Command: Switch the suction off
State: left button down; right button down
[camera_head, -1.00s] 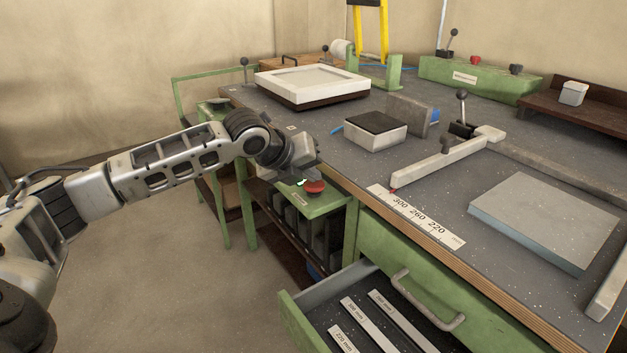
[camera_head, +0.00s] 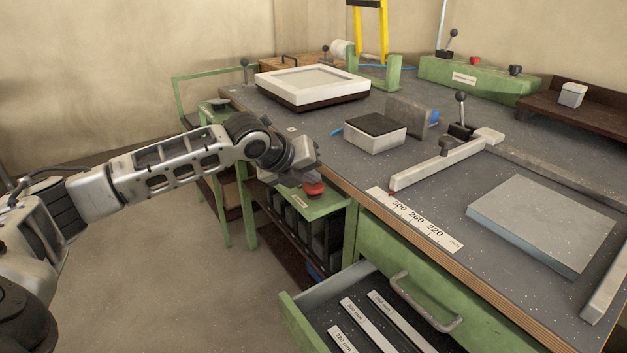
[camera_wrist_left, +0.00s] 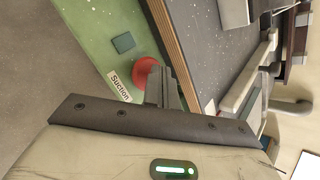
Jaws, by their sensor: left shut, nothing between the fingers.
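The red mushroom button (camera_head: 314,189) sits on a small green panel (camera_head: 322,206) at the bench's front left. In the left wrist view the red button (camera_wrist_left: 145,72) stands beside the label "Suction" (camera_wrist_left: 118,88) and a dark green square (camera_wrist_left: 123,42). My left gripper (camera_head: 312,180) is shut and empty, its fingertips at the top of the button. In the left wrist view my fingers (camera_wrist_left: 160,85) overlap the button's edge; I cannot tell whether they press it. My right gripper is out of view.
The bench edge runs close beside the panel. An open drawer (camera_head: 290,310) with labelled strips juts out at the lower middle. A white-framed tray (camera_head: 312,80), a white block with a dark top (camera_head: 375,132) and a grey plate (camera_head: 545,222) lie on the bench.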

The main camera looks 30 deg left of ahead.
aim_at(310, 187)
pick_arm(q)
jog(key=shift+r+p, duration=0.3)
jog(key=shift+p, duration=0.05)
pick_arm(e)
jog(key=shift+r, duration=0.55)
